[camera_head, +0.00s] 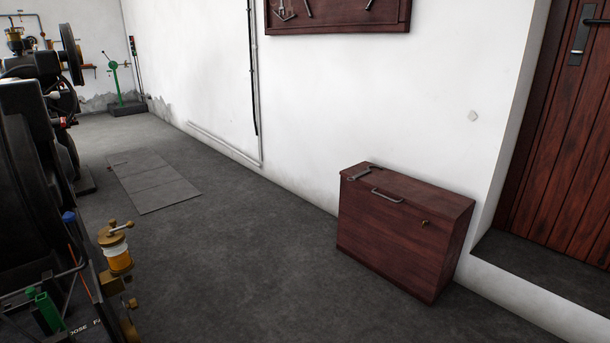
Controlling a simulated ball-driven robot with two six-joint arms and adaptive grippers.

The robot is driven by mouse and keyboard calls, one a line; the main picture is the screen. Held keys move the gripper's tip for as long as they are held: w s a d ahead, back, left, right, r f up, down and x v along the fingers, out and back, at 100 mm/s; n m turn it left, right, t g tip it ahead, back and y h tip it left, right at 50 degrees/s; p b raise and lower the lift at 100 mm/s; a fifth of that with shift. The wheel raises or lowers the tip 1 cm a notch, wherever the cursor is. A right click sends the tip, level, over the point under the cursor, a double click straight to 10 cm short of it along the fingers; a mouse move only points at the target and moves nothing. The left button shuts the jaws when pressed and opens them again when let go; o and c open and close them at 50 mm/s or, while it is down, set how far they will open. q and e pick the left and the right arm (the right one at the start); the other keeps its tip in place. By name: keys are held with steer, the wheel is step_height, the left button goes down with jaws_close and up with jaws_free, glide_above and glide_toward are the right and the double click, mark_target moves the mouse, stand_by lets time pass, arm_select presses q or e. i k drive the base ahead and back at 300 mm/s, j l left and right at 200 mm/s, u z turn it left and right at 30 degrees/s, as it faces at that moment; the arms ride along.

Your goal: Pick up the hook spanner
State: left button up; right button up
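A small grey metal tool with a bent end (360,173) lies on the top of the dark red wooden chest (400,248), near its back left corner. It looks like the hook spanner, but it is too small to be sure. Several tools hang on the dark red wooden board (340,22) on the white wall, cut off by the top edge of the view. Neither of my grippers is in view.
The chest stands against the wall, with a metal handle (387,195) and a brass catch (425,223). Dark machinery (30,150) with a brass oiler (117,250) fills the left. A wooden door (565,130) is at right. The grey floor (230,260) between is clear.

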mark_target(361, 174)
steer(key=i+j+z, duration=0.7)
steer(key=i+u, duration=0.15)
steer(key=u, duration=0.4)
steer(key=i+l+u, duration=0.15)
steer(key=l+u, duration=0.15)
steer(key=i+l+u, duration=0.15)
steer(key=l+u, duration=0.2)
steer(key=i+l+u, duration=0.1)
steer(key=l+u, duration=0.2)
steer(key=l, duration=0.1)
